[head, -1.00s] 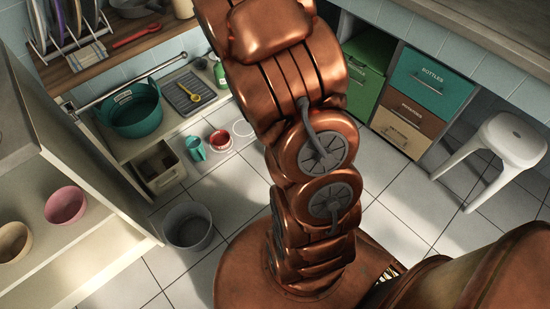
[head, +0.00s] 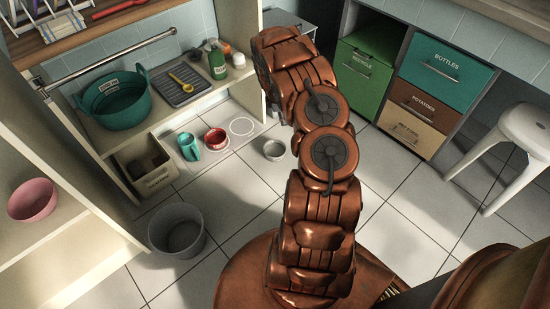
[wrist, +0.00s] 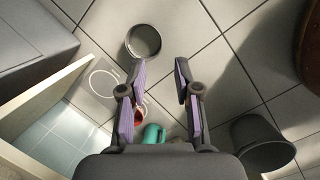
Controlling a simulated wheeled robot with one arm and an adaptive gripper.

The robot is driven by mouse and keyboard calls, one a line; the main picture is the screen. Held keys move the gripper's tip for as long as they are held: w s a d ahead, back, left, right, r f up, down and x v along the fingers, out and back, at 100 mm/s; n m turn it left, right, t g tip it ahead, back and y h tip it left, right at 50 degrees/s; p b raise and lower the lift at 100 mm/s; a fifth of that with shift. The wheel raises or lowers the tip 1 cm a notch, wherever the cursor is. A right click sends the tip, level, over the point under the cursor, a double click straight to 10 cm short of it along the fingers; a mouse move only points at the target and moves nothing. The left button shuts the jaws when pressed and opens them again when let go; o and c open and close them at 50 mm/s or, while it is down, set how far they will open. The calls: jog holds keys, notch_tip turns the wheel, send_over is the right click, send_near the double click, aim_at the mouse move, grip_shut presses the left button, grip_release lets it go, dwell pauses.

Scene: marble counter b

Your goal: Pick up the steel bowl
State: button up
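The steel bowl (head: 274,150) is a small round grey bowl standing upright on the tiled floor, just left of my arm in the head view. In the wrist view the steel bowl (wrist: 143,42) lies beyond my fingertips, a little left of the gap between them. My gripper (wrist: 160,70) is open, with purple pads and nothing between the fingers. It is apart from the bowl. In the head view the gripper cannot be seen; only my arm links show.
A teal mug (head: 188,147) and a red bowl (head: 215,139) stand left of the steel bowl, near a white ring marking (head: 241,126). A grey bin (head: 178,232) stands on the floor nearer me. A shelf side panel (head: 240,40) rises behind. Floor around the bowl is mostly clear.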

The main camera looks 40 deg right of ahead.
aim_at(278, 158)
jog(key=shift+w+d+f+n+t+y+b, duration=0.35)
jog(key=shift+f+b, duration=1.7)
jog(key=shift+f, duration=3.5)
jog(key=shift+w+f+n+t+y+b, duration=0.2)
jog(key=shift+w+f+n+t+b, duration=0.45)
jog(key=shift+f+b, duration=3.15)
jog(key=shift+w+d+f+n+t+y+b, duration=0.25)
jog(key=shift+w+f+n, duration=0.45)
jog(key=shift+f, duration=6.55)
jog(key=shift+w+a, duration=0.1)
jog(key=shift+w, duration=0.05)
jog(key=shift+r, duration=0.1)
grip_shut()
